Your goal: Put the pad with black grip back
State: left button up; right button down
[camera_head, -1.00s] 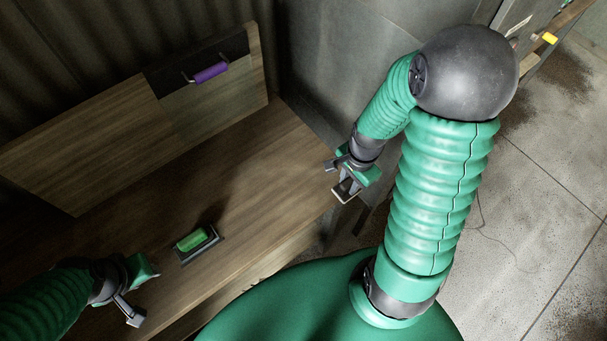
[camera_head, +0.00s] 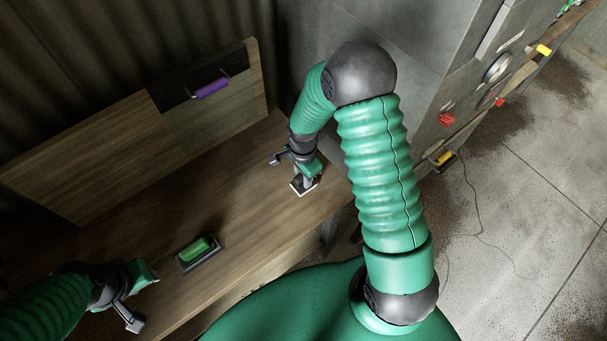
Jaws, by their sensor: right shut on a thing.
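My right gripper (camera_head: 303,172) is shut on a small pad (camera_head: 304,187) with a pale edge, at the right end of the wooden bench (camera_head: 240,200). The gripper covers the pad's grip, so its colour is hard to tell. I cannot tell whether the pad touches the bench top. My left gripper (camera_head: 143,295) is open and empty over the bench's near left part. A dark pad with a green grip (camera_head: 197,251) lies on the bench, to the right of the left gripper and apart from it.
A wooden back panel (camera_head: 90,170) stands along the bench, with a purple handle (camera_head: 211,88) on its dark upper part. A grey cabinet (camera_head: 420,60) with red knobs (camera_head: 447,119) stands at right. The bench between the green-gripped pad and my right gripper is clear.

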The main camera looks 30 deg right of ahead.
jog(key=shift+d, duration=0.1)
jog(key=c, duration=1.4)
grip_release()
jog(key=shift+f, duration=0.1)
jog(key=shift+o, duration=1.2)
jog(key=shift+w, duration=0.1)
